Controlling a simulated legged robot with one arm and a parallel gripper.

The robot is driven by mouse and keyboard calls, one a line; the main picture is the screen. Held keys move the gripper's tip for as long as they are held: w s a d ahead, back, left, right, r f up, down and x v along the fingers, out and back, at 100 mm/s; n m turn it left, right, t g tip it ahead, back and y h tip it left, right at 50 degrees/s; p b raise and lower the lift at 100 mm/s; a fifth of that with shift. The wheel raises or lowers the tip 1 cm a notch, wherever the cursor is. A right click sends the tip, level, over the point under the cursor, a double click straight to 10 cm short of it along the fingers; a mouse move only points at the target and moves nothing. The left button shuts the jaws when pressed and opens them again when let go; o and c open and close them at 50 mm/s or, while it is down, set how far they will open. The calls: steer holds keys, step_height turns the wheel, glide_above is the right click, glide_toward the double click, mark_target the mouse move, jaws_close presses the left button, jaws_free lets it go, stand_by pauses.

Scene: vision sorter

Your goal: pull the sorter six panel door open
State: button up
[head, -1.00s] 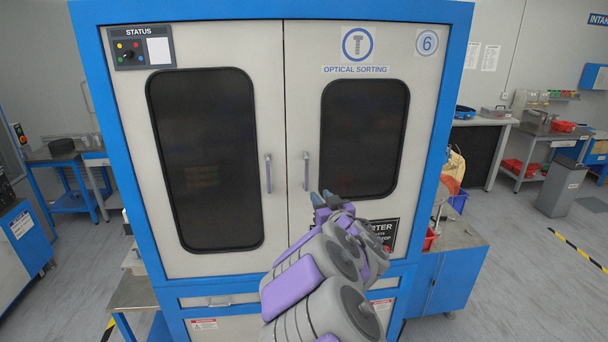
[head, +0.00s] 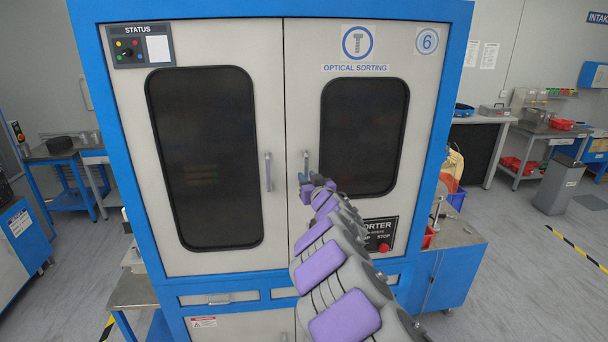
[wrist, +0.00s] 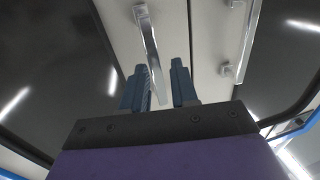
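The sorter's right door (head: 300,90) carries the 6 label (head: 427,42) and a dark window (head: 362,140). It is closed. Its slim vertical handle (head: 306,160) is near the seam, with its lower part hidden by my gripper (head: 314,180). The wrist view shows a silver handle (wrist: 150,45) whose lower end lies between the two dark blue fingers of my gripper (wrist: 160,85). The fingers are apart, with a visible gap on the right side of the handle. Contact on the left side cannot be told.
The left door's handle (head: 267,172) is close by across the seam and also shows in the wrist view (wrist: 242,40). A black stop panel (head: 380,230) with a red button is low on the right door. A blue cart (head: 450,280) stands at the right. Open floor lies further right.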

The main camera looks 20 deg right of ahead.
mark_target(306, 173)
steer(key=shift+w+d, duration=0.15)
steer(key=shift+w, duration=0.75)
steer(key=shift+w+d, duration=0.15)
steer(key=shift+w, duration=0.7)
steer(key=shift+d, duration=0.15)
jaws_close()
